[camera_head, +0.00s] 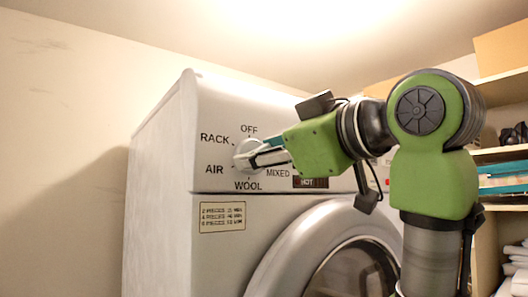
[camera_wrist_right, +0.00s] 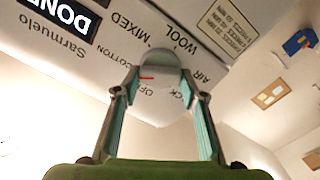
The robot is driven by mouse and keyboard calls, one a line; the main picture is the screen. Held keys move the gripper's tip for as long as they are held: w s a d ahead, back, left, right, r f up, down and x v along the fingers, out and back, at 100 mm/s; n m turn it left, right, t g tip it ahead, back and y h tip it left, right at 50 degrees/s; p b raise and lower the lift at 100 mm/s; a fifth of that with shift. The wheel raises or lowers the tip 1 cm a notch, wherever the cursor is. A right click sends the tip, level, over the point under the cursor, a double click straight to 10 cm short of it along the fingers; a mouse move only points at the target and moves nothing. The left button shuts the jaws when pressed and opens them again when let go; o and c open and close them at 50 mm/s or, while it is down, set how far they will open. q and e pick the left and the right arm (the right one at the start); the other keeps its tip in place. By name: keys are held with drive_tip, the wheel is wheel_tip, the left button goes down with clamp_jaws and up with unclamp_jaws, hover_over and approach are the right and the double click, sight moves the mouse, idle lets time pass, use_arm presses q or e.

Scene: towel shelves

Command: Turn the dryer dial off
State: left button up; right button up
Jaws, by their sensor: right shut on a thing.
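The white round dryer dial (camera_head: 243,147) is on the upper left of the dryer's front panel, ringed by the labels OFF, RACK, AIR, WOOL and MIXED. It also shows in the right wrist view (camera_wrist_right: 160,100), where the labels appear upside down. A short red mark on the dial lies on the side near the OFF and COTTON labels; I cannot tell exactly which it lines up with. My right gripper (camera_head: 254,156) is shut on the dial, with one finger on each side of it, as the right wrist view (camera_wrist_right: 159,80) shows. My left gripper is out of view.
The dryer (camera_head: 160,200) has a round door (camera_head: 285,260) below the panel. A dark display (camera_wrist_right: 68,12) reads DONE in the right wrist view. Wooden shelves (camera_head: 500,155) with folded items stand at the right.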

drive_tip(key=shift+s+n+b, duration=0.1)
drive_tip(key=shift+n+b, duration=0.2)
drive_tip(key=shift+n, duration=5.4)
drive_tip(key=o, duration=1)
drive_tip(key=shift+o, duration=0.7)
drive_tip(key=shift+a+f, duration=0.1)
drive_tip(key=shift+a, duration=0.05)
